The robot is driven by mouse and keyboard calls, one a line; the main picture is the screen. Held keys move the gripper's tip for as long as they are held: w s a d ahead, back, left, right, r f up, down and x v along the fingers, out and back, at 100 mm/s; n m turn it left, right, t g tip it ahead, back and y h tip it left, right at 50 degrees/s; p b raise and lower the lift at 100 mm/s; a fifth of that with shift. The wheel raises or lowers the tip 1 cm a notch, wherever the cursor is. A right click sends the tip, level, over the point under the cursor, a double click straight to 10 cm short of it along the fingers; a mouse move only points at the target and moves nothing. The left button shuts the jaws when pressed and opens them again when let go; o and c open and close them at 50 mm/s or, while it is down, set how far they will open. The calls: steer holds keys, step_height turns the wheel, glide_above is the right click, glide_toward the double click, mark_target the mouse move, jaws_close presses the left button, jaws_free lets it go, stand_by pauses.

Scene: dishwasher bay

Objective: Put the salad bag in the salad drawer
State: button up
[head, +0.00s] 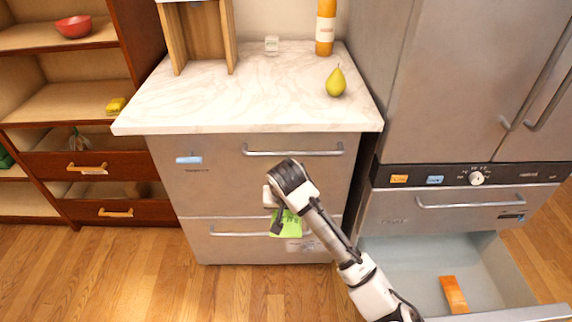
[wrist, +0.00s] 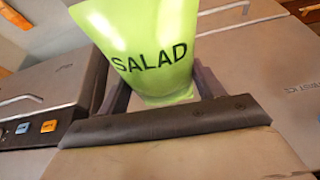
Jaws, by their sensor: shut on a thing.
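The green salad bag (head: 288,226), marked SALAD, is held in my gripper (head: 274,213). The bag fills the space between the fingers in the wrist view (wrist: 140,32), and its lower part is between them. In the head view, the gripper and bag are in front of the closed drawers under the counter. An open, pale-lined drawer (head: 395,262) is at the lower right under the fridge, with an orange packet (head: 454,294) inside. I cannot read which drawer is the salad drawer. The bag is left of the open drawer and apart from it.
A closed drawer (head: 450,218) with a long handle is above the open one. Wooden shelves (head: 60,100) stand at the left. Floor is clear at front left.

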step_height(320, 180, down, 19)
steer(key=s+a, duration=0.1)
steer(key=shift+s+a+n, duration=0.3)
steer(key=shift+a+n, duration=0.05)
steer(key=shift+n, duration=0.05)
steer(key=shift+d, duration=0.2)
